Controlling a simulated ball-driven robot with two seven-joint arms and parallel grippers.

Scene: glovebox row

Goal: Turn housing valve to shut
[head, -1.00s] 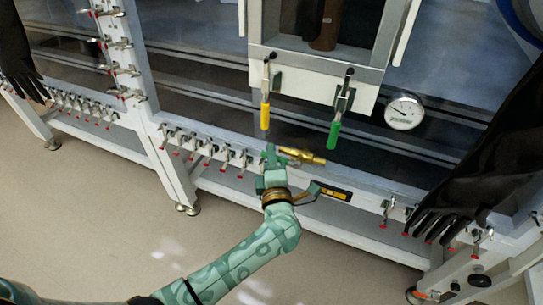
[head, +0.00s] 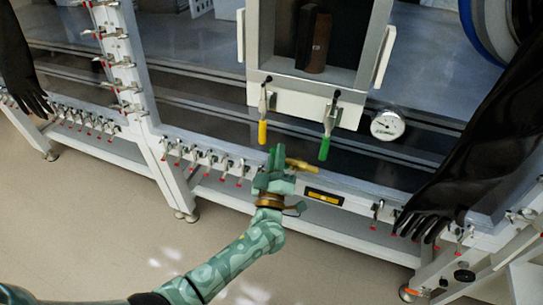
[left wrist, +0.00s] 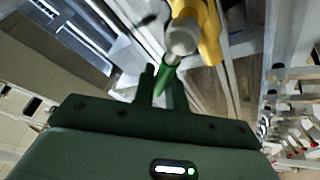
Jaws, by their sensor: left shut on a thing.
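The housing valve (head: 302,165) is a brass body low on the front of the glovebox, below the hatch. My left gripper (head: 276,157) is at the valve's left end, partly covering it. In the left wrist view the valve shows as a yellow body (left wrist: 208,32) with a pale round end (left wrist: 183,38). A green lever (left wrist: 166,80) runs from there down to my dark green fingers (left wrist: 160,92), which are shut on it. The lever's exact angle to the brass body is hard to tell. My right gripper is not in view.
Above the valve hang a yellow-handled clamp (head: 263,132) and a green-handled clamp (head: 324,148). A round gauge (head: 387,125) is to the right. Black gloves hang at left (head: 20,70) and right (head: 480,140). Red-tipped clamps line the lower rail. The floor (head: 110,220) in front is clear.

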